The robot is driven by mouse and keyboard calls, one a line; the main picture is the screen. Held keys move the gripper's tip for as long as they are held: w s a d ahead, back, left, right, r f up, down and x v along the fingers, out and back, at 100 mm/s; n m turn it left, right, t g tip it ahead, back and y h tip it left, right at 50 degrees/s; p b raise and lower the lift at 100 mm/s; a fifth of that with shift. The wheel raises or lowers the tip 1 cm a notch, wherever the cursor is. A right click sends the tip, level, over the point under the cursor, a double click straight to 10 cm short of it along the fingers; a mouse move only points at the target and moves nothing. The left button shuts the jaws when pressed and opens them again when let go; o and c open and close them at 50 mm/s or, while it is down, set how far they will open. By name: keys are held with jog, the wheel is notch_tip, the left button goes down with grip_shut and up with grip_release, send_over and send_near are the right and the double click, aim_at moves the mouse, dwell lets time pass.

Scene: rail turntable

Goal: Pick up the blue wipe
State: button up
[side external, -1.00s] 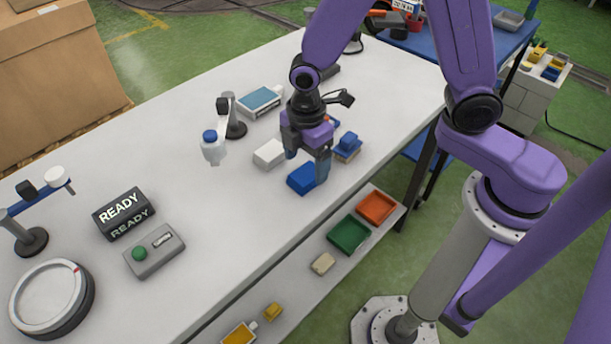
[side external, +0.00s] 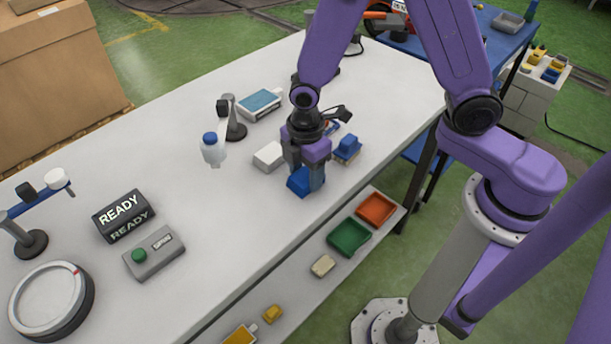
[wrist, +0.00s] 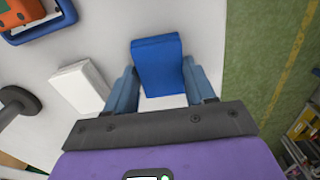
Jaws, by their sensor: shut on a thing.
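The blue wipe (side external: 301,181) is a small blue block-like pad near the front edge of the white table. My gripper (side external: 305,182) is around it, with a finger on each side, and is shut on it. In the wrist view the blue wipe (wrist: 160,66) lies between the two blue-grey fingers of my gripper (wrist: 165,85). In the side view the fingers hide part of it, and I cannot tell whether it is clear of the tabletop.
A white block (side external: 268,156) lies close on the left, and a blue-topped block (side external: 346,148) on the right. A bottle with a blue cap (side external: 212,150) and a dark stand (side external: 236,128) are farther left. Green (side external: 349,238) and orange (side external: 377,209) trays sit on a lower shelf.

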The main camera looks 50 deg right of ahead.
aim_at(305, 175)
jog(key=shift+r, duration=0.1)
jog(key=shift+r, duration=0.45)
notch_tip(305, 175, up, 2)
jog(key=shift+r, duration=0.1)
jog(key=s+d+r, duration=0.6)
jog(key=s+r, duration=0.3)
jog(key=s, duration=0.3)
jog(key=shift+s+r, duration=0.35)
